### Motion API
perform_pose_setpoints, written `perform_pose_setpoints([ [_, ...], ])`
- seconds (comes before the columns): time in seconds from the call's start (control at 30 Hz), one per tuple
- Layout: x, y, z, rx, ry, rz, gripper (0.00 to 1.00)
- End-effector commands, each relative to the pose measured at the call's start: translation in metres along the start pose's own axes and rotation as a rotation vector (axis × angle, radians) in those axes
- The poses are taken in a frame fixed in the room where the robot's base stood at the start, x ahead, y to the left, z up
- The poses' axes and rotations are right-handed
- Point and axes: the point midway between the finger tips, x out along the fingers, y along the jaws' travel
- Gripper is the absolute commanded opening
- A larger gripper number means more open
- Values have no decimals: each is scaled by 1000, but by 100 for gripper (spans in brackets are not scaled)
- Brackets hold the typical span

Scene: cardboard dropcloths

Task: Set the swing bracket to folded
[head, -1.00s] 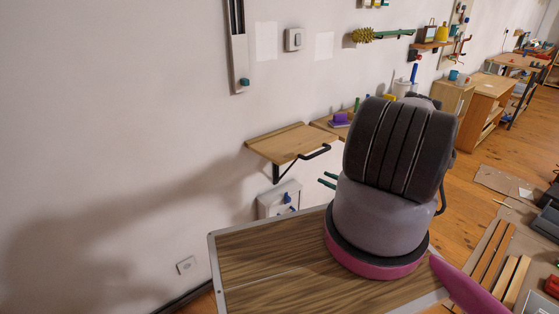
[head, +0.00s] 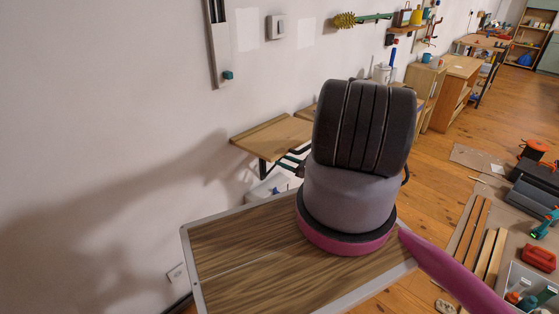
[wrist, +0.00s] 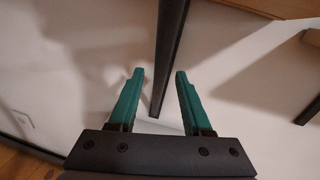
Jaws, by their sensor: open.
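The swing bracket appears to be the dark support under a wooden wall shelf (head: 270,136), which sits level. In the head view one dark strut (head: 263,168) runs down below the shelf. In the wrist view a long dark bar (wrist: 170,45) comes down from the top and ends between my fingers as seen there. My gripper (wrist: 160,76) is open, with one green finger on each side of this bar. I cannot tell whether either finger touches it. In the head view my arm hides much of the area right of the shelf, and the fingers are hard to make out.
A wood-grain tabletop (head: 225,245) with a pale edge lies below my arm. A wall box (head: 270,188) is partly hidden under the shelf. A vertical rail (head: 217,45) hangs at upper left. In the wrist view a second dark bar (wrist: 309,110) stands at right, below a wooden edge (wrist: 280,8).

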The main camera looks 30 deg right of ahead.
Motion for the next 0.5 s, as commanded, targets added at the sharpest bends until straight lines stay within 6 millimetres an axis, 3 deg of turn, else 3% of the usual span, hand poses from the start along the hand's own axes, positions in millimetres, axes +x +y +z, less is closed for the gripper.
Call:
perform_pose_setpoints([
  [0.2, 21, 0, 0, 0, 0, 0, 50],
  [0.5, 24, 0, 0, 1, 0, -1, 50],
])
